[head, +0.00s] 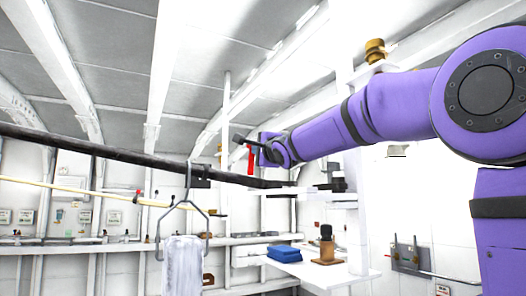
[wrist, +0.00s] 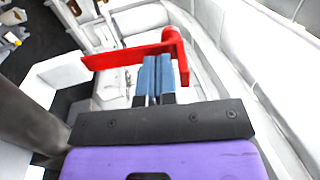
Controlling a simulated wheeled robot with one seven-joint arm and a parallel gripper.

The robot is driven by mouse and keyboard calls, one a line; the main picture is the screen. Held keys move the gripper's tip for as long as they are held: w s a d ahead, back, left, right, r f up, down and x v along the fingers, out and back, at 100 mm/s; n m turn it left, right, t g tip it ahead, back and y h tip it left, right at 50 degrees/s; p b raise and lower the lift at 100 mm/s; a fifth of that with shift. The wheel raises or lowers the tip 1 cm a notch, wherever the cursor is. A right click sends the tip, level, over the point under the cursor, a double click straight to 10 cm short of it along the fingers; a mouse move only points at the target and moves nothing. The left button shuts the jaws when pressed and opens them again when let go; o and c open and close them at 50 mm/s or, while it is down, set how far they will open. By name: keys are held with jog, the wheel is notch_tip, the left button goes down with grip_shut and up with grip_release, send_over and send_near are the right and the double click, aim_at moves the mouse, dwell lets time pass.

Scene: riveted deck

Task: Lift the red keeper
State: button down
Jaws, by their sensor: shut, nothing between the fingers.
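The red keeper shows in the wrist view (wrist: 125,56) as a flat red bar with a round red knob at its right end. It crosses the picture just at the tips of my blue fingers. My gripper (wrist: 157,62) is shut with nothing held between its fingers. In the head view the keeper (head: 251,160) is a narrow red strip hanging upright at the end of my purple arm, beside my gripper (head: 240,139). I cannot tell whether the fingertips touch the keeper. What the keeper is mounted on is not clear.
A long dark bar (head: 110,152) crosses the left, with a grey hanger (head: 184,208) and a pale towel (head: 183,262) on it. A white shelf (head: 315,267) holds a folded blue cloth (head: 284,253) and a brown-and-black object (head: 327,243). A white post stands near my arm.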

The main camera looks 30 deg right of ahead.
jog(key=shift+w, duration=0.15)
jog(key=shift+w+r, duration=0.25)
jog(key=shift+w, duration=0.4)
jog(key=shift+w+r, duration=0.25)
jog(key=shift+w, duration=0.4)
jog(key=shift+r, duration=0.1)
jog(key=shift+r, duration=0.1)
